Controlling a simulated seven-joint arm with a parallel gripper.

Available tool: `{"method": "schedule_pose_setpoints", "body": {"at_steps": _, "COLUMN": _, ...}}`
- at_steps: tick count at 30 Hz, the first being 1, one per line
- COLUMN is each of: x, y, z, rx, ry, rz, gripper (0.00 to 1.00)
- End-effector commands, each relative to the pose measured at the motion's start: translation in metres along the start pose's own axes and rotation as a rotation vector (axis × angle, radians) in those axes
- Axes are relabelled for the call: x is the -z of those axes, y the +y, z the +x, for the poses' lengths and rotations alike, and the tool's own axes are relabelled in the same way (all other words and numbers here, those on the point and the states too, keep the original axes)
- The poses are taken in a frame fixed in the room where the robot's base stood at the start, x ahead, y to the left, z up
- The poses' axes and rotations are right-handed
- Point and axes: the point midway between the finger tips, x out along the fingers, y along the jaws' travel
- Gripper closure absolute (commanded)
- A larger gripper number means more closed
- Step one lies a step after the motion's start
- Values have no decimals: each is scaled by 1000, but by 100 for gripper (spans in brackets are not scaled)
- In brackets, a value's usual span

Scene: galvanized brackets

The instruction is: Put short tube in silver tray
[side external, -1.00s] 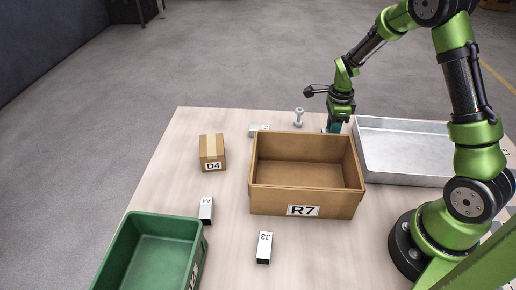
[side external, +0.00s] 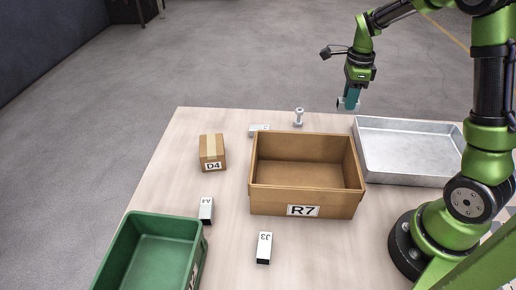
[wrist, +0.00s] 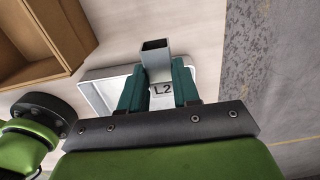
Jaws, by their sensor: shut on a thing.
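My gripper (side external: 349,103) is raised above the far edge of the table, left of the silver tray. It is shut on a short square metal tube (side external: 341,104).
A brown open box R7 (side external: 305,195) stands left of the tray. Square tubes A4 (side external: 206,210) and J3 (side external: 264,248) lie in front; another (side external: 257,130) lies behind.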

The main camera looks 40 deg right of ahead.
Motion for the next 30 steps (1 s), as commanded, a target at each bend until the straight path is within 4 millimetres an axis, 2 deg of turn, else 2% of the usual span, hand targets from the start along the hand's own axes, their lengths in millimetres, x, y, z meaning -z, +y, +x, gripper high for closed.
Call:
{"method": "schedule_pose_setpoints", "body": {"at_steps": 1, "x": 22, "y": -1, "z": -3, "rx": 1, "ry": -2, "rz": 46, "gripper": 100}}
{"method": "schedule_pose_setpoints", "body": {"at_steps": 6, "x": 100, "y": 12, "z": -4, "rx": 2, "ry": -3, "rz": 133, "gripper": 100}}
{"method": "schedule_pose_setpoints", "body": {"at_steps": 9, "x": 140, "y": 28, "z": 0, "rx": 1, "ry": -1, "rz": 144, "gripper": 100}}
{"method": "schedule_pose_setpoints", "body": {"at_steps": 12, "x": 167, "y": 48, "z": 5, "rx": -4, "ry": 0, "rz": 124, "gripper": 100}}
{"method": "schedule_pose_setpoints", "body": {"at_steps": 15, "x": 181, "y": 64, "z": 12, "rx": -11, "ry": 3, "rz": 73, "gripper": 100}}
{"method": "schedule_pose_setpoints", "body": {"at_steps": 18, "x": 182, "y": 70, "z": 22, "rx": -19, "ry": 9, "rz": 7, "gripper": 100}}
{"method": "schedule_pose_setpoints", "body": {"at_steps": 24, "x": 182, "y": 68, "z": 52, "rx": -17, "ry": 11, "rz": -15, "gripper": 100}}
{"method": "schedule_pose_setpoints", "body": {"at_steps": 30, "x": 182, "y": 68, "z": 73, "rx": -15, "ry": 12, "rz": -15, "gripper": 100}}
